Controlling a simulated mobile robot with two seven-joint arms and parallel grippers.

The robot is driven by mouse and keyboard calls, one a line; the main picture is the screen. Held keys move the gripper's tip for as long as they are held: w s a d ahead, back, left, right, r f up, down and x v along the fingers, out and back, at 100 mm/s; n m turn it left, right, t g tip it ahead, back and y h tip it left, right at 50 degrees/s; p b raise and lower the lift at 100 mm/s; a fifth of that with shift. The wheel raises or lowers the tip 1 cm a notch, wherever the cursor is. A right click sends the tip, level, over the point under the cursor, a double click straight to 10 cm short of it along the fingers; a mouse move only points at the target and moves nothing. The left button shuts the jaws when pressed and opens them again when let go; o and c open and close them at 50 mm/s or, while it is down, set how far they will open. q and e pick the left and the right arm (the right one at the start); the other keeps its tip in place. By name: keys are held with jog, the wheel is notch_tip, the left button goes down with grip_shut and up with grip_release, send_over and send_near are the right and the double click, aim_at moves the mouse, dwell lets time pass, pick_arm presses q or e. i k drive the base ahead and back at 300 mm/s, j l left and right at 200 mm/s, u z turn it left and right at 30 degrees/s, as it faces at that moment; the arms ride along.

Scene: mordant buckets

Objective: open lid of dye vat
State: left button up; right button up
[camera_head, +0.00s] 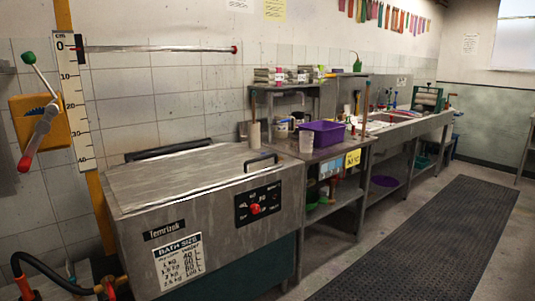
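The dye vat (215,225) is a grey metal box at the lower left, with a "Temrizok" label, a white bath-size chart and a black panel with a red knob on its front. Its flat metal lid (185,177) lies down over the top and looks closed. A dark handle (261,161) stands at the lid's right end. A long dark bar (180,150) runs along the back edge, by the wall. Neither of my grippers is in view.
A bench with a purple tub (322,133) and several small containers stands right of the vat. A sink counter (410,122) continues beyond it. A lever on a yellow box (38,130) and a ruler are on the left wall. A dark floor mat (430,240) lies clear at right.

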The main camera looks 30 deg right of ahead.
aim_at(147, 178)
jog(key=i+l+z, duration=0.1)
jog(key=i+z, duration=0.75)
jog(key=i+l, duration=0.25)
jog(key=i, duration=0.2)
jog(key=i+l, duration=0.25)
jog(key=i, duration=0.2)
jog(key=i+l+u, duration=0.45)
jog(key=l, duration=0.2)
jog(key=l+u, duration=0.25)
jog(key=i+l+u, duration=0.1)
jog(key=l+u, duration=0.15)
jog(key=l, duration=0.3)
